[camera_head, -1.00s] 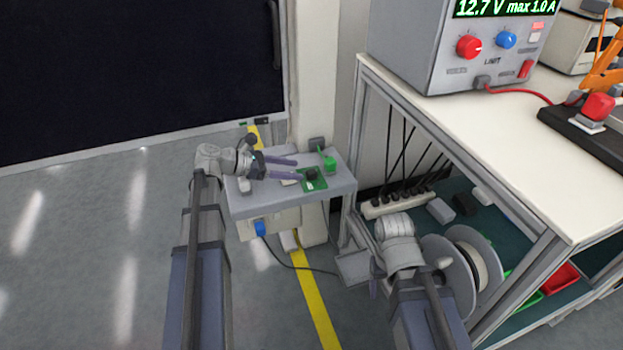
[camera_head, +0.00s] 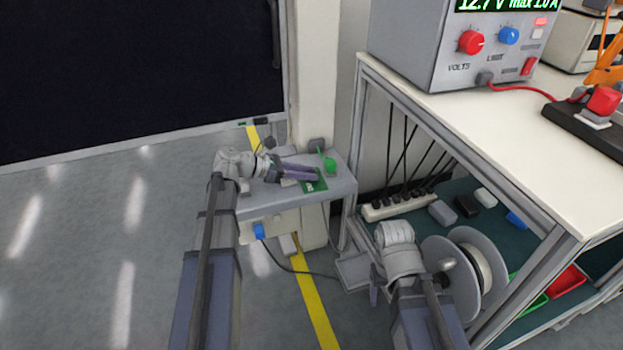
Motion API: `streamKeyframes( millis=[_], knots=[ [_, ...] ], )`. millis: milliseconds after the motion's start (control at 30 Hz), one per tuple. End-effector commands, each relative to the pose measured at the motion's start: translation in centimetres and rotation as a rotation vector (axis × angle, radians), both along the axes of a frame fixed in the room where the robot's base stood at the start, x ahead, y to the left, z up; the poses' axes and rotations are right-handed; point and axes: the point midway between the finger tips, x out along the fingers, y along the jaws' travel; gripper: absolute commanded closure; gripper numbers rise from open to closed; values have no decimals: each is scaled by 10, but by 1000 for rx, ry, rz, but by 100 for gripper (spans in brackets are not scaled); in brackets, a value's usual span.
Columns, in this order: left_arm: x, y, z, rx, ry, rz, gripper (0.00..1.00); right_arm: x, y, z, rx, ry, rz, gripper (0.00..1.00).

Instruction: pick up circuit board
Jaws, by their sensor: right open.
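The green circuit board (camera_head: 316,187) lies on the small grey shelf (camera_head: 285,203) near the wall post. My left gripper (camera_head: 316,174) reaches over it from the left, its purple-grey fingers close together across the board's back part. The black part on the board is hidden behind the fingers. I cannot tell whether the fingers are clamped on the board or just over it. My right gripper (camera_head: 374,288) hangs low in front of the workbench, mostly hidden by its own arm, away from the board, and is open and empty.
A green object (camera_head: 329,165) stands at the shelf's back right. The workbench (camera_head: 470,110) with a power supply (camera_head: 450,50) is at right. A cable reel (camera_head: 470,270) and a power strip (camera_head: 400,207) sit below it. Floor at left is clear.

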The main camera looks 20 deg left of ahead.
Motion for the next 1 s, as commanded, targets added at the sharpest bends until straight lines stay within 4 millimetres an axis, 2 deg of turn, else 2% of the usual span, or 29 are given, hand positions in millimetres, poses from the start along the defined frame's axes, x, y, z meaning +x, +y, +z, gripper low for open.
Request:
streamKeyframes(
  millis=[33,233,767,1000],
  knots=[
    [0,0,0,0,0,0,79,0,0,0,0,0,0,31],
    [0,0,0,0,0,0,100,0,0,0,0,0,0,31],
    [0,0,2,0,0,0,100,0,0,2,0,0,0,31],
    [0,0,19,0,0,0,100,0,0,19,0,0,4,31]
  ],
)
